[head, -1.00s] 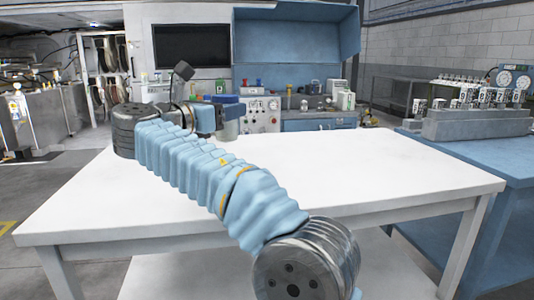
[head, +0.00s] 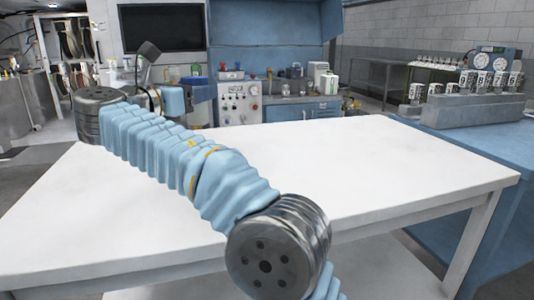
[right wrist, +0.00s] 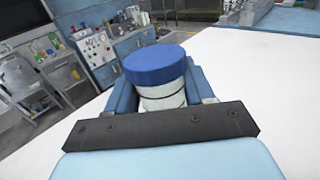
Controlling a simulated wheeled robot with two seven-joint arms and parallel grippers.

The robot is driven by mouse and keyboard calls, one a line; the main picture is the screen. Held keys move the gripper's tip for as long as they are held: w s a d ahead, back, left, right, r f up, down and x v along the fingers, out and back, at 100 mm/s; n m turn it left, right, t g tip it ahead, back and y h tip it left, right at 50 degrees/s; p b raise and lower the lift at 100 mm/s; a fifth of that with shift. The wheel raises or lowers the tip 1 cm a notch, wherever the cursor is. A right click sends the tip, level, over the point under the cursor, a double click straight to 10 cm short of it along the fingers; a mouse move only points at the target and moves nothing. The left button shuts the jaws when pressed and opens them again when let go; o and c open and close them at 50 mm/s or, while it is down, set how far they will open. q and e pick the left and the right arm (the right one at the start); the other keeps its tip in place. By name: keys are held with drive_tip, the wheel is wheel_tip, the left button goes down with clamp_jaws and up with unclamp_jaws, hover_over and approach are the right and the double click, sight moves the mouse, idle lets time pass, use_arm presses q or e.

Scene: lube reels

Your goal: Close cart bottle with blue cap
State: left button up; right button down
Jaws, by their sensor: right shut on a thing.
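My right gripper (right wrist: 158,84) is shut on a bottle (right wrist: 161,98) with a blue cap (right wrist: 154,60). How tightly the cap is seated cannot be told. In the head view my right gripper (head: 184,98) is beyond my arm, at the far left part of the white table (head: 350,165), and largely hidden. Whether the bottle touches the table cannot be told. My left gripper is not in view.
The white tabletop is otherwise bare. A blue bench (head: 465,150) with a grey rack of small labelled containers (head: 475,110) stands at the right. Behind the table is a blue workbench (head: 295,112) with a control box (head: 240,101) and small bottles.

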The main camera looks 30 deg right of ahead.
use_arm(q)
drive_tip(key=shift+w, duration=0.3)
use_arm(e)
drive_tip(key=shift+w, duration=0.3)
drive_tip(key=shift+d, duration=0.1)
drive_tip(key=d+f, duration=0.9)
drive_tip(key=d, duration=0.4)
drive_tip(key=shift+w, duration=0.2)
drive_tip(key=shift+d+f, duration=0.2)
drive_tip(key=shift+f, duration=0.8)
drive_tip(key=shift+d+f, duration=0.2)
drive_tip(key=shift+f, duration=0.8)
drive_tip(key=shift+c, duration=2.1)
unclamp_jaws()
